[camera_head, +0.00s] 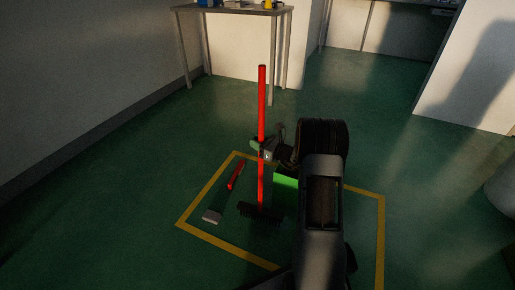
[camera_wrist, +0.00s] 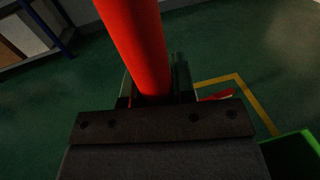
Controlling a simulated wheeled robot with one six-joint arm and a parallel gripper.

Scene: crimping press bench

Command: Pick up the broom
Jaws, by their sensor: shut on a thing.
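The broom (camera_head: 262,105) has a long red handle and a dark head (camera_head: 261,213) low over the green floor. It stands upright; I cannot tell whether the head touches the floor. My gripper (camera_head: 263,147) is shut on the handle, around its middle. In the wrist view the red handle (camera_wrist: 136,45) rises from between the jaws (camera_wrist: 155,97) and hides much of them. The lower handle and head are hidden there behind my gripper.
A yellow line (camera_head: 205,193) marks a floor area. Inside it lie a red-handled tool with a pale head (camera_head: 213,216) and a green object (camera_head: 286,182), partly hidden by my arm. A table (camera_head: 232,9) stands behind. Open floor (camera_head: 110,190) lies left.

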